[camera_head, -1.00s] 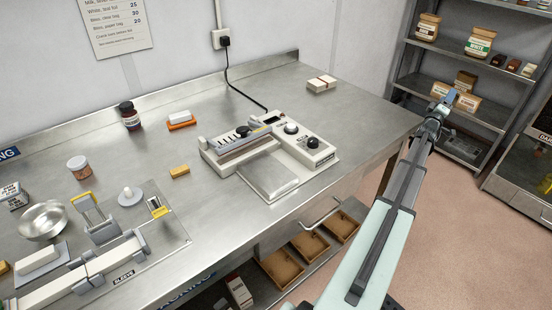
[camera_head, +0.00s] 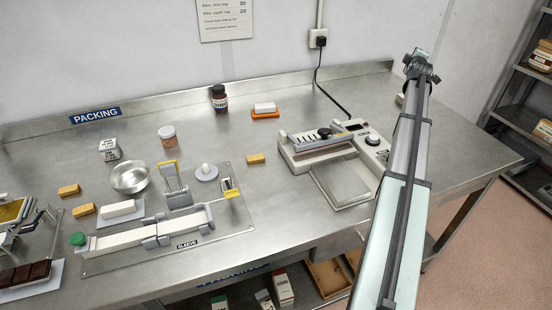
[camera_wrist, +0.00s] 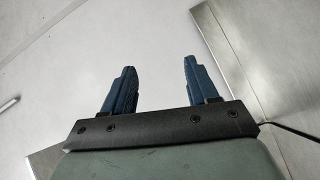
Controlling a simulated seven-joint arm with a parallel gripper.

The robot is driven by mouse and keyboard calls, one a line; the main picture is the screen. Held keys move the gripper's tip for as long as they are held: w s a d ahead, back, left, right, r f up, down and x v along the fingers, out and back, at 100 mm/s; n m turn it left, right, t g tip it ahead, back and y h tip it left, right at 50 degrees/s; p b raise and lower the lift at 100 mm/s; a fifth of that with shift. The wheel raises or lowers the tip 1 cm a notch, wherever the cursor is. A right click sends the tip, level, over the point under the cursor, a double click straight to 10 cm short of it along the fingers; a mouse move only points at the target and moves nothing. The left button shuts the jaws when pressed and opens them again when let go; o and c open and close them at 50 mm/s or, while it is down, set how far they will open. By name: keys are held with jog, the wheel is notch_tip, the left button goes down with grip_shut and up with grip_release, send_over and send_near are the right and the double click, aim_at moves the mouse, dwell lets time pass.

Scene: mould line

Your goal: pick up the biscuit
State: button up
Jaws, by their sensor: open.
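Three small golden-brown blocks that look like biscuits lie on the steel bench in the head view. One biscuit (camera_head: 256,159) lies alone between the sleeve fixture and the sealer. Another biscuit (camera_head: 69,190) and a third biscuit (camera_head: 83,210) lie at left, near the metal bowl. My gripper (camera_head: 418,60) is raised at upper right, beyond the sealer and far from all three. In the wrist view my gripper (camera_wrist: 158,72) has its two blue fingers apart with nothing between them. No biscuit shows in the wrist view.
A sealing machine (camera_head: 335,165) stands at the bench's right. The sleeve fixture (camera_head: 165,230), a metal bowl (camera_head: 130,178), a pink-filled jar (camera_head: 168,137) and a dark jar (camera_head: 219,98) stand left of it. Bare steel surrounds the lone biscuit. Shelves (camera_head: 525,120) stand at far right.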

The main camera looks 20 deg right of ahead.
jog(key=w+a+f+n+g+y, duration=0.1)
jog(key=w+a+f+n+y, duration=0.15)
jog(key=a, duration=1.05)
jog(key=w+a+f+n+g+y, duration=0.1)
jog(key=w+a+g+y, duration=0.15)
jog(key=a, duration=0.95)
jog(key=w+a+f+n+g+y, duration=0.15)
jog(key=a+y, duration=0.25)
jog(key=a, duration=0.9)
jog(key=n+g+y, duration=0.2)
jog(key=n+g, duration=0.3)
jog(key=g, duration=0.2)
send_over(254, 158)
jog(key=f, duration=0.7)
jog(key=w+f, duration=0.1)
jog(key=f, duration=0.1)
jog(key=shift+a+f, duration=0.15)
jog(key=shift+f, duration=0.05)
jog(key=shift+s+d+f, duration=0.15)
jog(key=shift+s+f, duration=0.1)
jog(key=shift+f, duration=0.85)
jog(key=shift+s+d+f, duration=0.1)
jog(key=shift+s+f, duration=0.1)
jog(key=shift+f, duration=1.35)
grip_shut()
